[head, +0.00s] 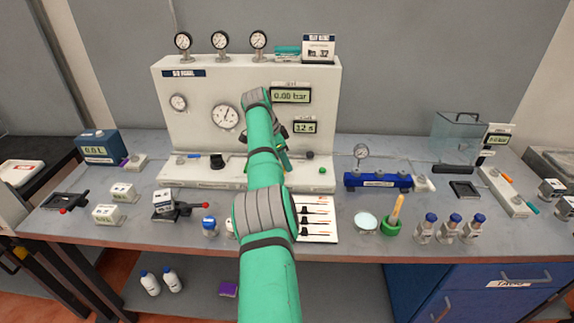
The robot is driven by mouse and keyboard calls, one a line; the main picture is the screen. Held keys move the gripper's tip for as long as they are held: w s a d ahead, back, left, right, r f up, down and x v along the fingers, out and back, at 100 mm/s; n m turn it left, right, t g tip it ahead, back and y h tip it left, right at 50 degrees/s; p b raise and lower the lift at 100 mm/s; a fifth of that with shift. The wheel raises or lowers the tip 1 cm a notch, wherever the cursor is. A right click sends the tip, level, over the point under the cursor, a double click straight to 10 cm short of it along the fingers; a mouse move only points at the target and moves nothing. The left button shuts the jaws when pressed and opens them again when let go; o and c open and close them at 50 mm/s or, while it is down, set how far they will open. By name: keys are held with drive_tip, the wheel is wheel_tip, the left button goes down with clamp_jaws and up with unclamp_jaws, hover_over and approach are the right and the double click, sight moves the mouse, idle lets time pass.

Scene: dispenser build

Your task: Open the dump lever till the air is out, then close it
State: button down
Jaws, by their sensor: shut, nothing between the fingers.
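The white test panel (190,130) stands at the back of the bench. Its upper display (290,96) reads 0.00 bar and the lower display (305,127) reads about 12 s. My arm reaches up in front of the panel and bends down at its face. Only part of my gripper (284,158) shows beside the forearm, low at the panel; it is shut and holds nothing visible. I cannot pick out the dump lever; the arm may hide it. A black knob (217,161) sits on the panel's base, left of my arm.
A blue manifold (377,182) with a gauge is right of the panel. Bottles with blue caps (448,226) and a green cup (391,226) stand near the front edge.

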drive_tip(key=w+v, duration=0.1)
drive_tip(key=v, duration=0.9)
drive_tip(key=shift+s, duration=0.45)
drive_tip(key=shift+a+r, duration=0.1)
drive_tip(key=shift+a, duration=0.05)
